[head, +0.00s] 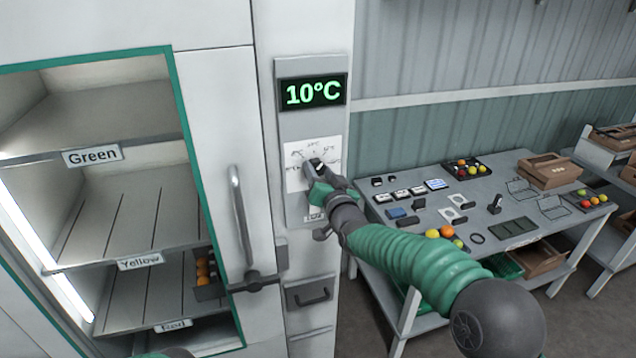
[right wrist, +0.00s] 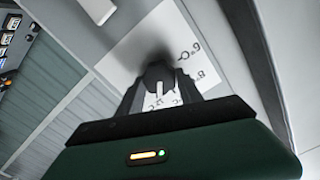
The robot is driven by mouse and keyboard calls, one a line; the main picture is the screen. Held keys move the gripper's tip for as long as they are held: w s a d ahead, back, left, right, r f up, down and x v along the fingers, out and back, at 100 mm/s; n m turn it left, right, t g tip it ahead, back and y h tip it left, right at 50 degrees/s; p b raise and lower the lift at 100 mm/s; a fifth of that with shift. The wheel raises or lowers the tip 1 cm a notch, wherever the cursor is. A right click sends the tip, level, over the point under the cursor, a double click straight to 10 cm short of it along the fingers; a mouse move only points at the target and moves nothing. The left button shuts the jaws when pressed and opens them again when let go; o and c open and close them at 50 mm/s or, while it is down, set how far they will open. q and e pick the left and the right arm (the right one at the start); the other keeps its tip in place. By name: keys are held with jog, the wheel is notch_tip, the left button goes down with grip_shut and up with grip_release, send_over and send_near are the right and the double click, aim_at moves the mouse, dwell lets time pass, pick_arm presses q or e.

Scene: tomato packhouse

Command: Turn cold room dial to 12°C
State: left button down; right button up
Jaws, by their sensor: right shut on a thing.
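The cold room dial (head: 318,165) is a small dark knob on a white scale card (head: 328,150) on the grey control panel. The display (head: 313,92) above it reads 10°C in green. My right gripper (head: 316,175) reaches in from the lower right and is shut on the dial. In the right wrist view, the dark fingers (right wrist: 158,95) close around the dark dial (right wrist: 158,74). The card (right wrist: 185,50) shows behind it, partly shaded and hidden, with only some scale marks visible. The dial's exact pointing is hard to tell. My left gripper does not show.
A vertical door handle (head: 238,215) stands left of the panel. Open shelves labelled Green, Yellow and Red (head: 125,190) are farther left. A grey worktable (head: 480,250) with tomatoes, boxes and small devices stands at the right, behind my right arm.

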jog(key=shift+f+m+b, duration=0.5)
jog(key=shift+m+b, duration=0.05)
jog(key=shift+m, duration=0.05)
jog(key=o, duration=1)
jog(key=shift+o, duration=1.3)
jog(key=shift+s+r, duration=0.1)
jog(key=shift+r, duration=0.05)
jog(key=shift+o, duration=0.5)
jog(key=shift+d+r, duration=0.1)
jog(key=shift+r, duration=0.1)
